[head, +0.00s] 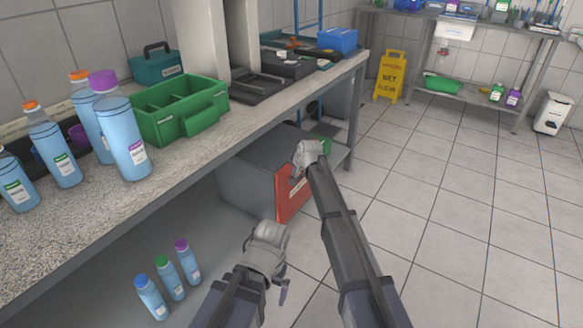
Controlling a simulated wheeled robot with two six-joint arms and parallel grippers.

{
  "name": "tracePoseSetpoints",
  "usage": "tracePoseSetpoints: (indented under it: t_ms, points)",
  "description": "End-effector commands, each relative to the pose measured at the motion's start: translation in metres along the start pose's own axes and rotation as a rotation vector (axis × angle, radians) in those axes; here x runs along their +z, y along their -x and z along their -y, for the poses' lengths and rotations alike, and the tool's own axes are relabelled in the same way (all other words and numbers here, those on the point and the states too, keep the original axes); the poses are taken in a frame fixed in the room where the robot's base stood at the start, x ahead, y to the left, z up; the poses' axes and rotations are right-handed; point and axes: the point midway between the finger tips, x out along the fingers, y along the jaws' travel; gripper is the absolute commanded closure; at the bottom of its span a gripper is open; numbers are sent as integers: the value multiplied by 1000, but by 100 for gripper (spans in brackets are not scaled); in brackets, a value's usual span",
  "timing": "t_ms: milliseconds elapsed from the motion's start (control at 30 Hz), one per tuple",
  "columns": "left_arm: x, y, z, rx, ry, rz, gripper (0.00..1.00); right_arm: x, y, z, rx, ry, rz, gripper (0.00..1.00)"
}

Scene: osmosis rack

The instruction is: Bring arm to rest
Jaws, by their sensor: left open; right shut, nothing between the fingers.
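My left gripper (267,236) is the lower one, in front of the bench near the middle of the head view. It is open, and I see nothing held in it. My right gripper (306,156) is higher up, at the end of a long dark arm that reaches forward from the lower right. It is shut and empty. In the picture it overlaps the upper edge of a grey box with a red front (290,200) under the bench. I cannot tell whether it touches the box.
A speckled bench (205,145) runs along the left, bearing several blue bottles (125,135) and a green caddy (178,110). Three small bottles (168,275) stand below it. A yellow wet-floor sign (391,77) stands at the back. The tiled floor (470,200) on the right is clear.

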Motion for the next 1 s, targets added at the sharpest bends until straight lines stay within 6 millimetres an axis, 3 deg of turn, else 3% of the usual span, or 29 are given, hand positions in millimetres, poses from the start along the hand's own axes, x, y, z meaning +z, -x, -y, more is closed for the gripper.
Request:
tracePoseSetpoints:
  t_ms: [33,133,467,567,667,900,1000]
  points:
    - [1,14,1,1,0,0,0,-1,16,2,0,0,0,100]
    - [1,21,2,3,1,0,0,-1,26,1,0,0,0,100]
    - [1,23,1,5,1,0,0,1,29,-1,1,2,1,100]
    - [1,23,1,5,1,0,0,17,37,-6,16,29,20,100]
    - [1,23,1,5,1,0,0,58,56,-22,57,113,74,100]
    - [1,23,1,5,1,0,0,196,136,-90,204,436,303,100]
    - [1,23,1,5,1,0,0,238,166,-117,252,549,391,100]
